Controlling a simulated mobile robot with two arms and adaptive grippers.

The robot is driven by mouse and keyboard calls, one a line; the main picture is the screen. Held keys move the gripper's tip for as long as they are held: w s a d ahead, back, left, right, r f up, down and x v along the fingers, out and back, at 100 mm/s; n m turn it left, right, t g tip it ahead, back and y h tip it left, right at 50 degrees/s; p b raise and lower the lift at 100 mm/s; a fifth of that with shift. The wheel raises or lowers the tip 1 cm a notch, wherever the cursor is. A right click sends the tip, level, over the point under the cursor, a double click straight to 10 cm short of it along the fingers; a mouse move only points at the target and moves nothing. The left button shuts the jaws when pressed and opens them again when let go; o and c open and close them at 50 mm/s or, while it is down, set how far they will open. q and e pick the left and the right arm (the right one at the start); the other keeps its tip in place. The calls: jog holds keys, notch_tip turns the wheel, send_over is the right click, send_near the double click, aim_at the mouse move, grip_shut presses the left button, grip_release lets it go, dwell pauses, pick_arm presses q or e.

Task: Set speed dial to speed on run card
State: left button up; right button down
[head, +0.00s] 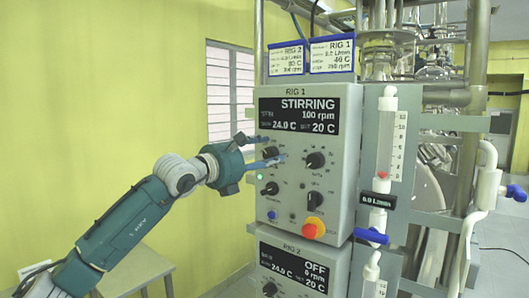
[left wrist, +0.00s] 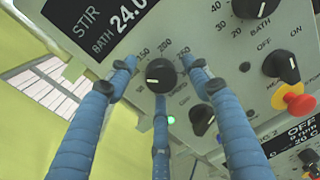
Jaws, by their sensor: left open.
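The speed dial (left wrist: 160,74) is a black knob with a white pointer line, on the grey RIG 1 panel (head: 342,112). My left gripper (head: 273,149) is open in front of it. In the left wrist view its blue fingers stand around the dial, with no clear contact visible. Speed marks around the dial are partly hidden by the fingers. The RIG 1 display (head: 297,116) reads STIRRING, 100 rpm. The RIG 1 run card (head: 332,55) stands on top of the box; its small rpm line is too blurred to read surely. My right gripper is not in view.
The RIG 2 card (head: 287,60) stands beside it. Other black knobs (head: 315,160) and a red-orange emergency button (head: 312,230) are close by on the panel. The RIG 2 panel (head: 290,268) is below, showing OFF. A flow tube (head: 391,135) stands at right.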

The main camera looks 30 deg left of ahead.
pick_arm(q)
jog(key=shift+s+r, duration=0.1)
jog(key=c, duration=1.2)
jog(key=shift+o, duration=0.2)
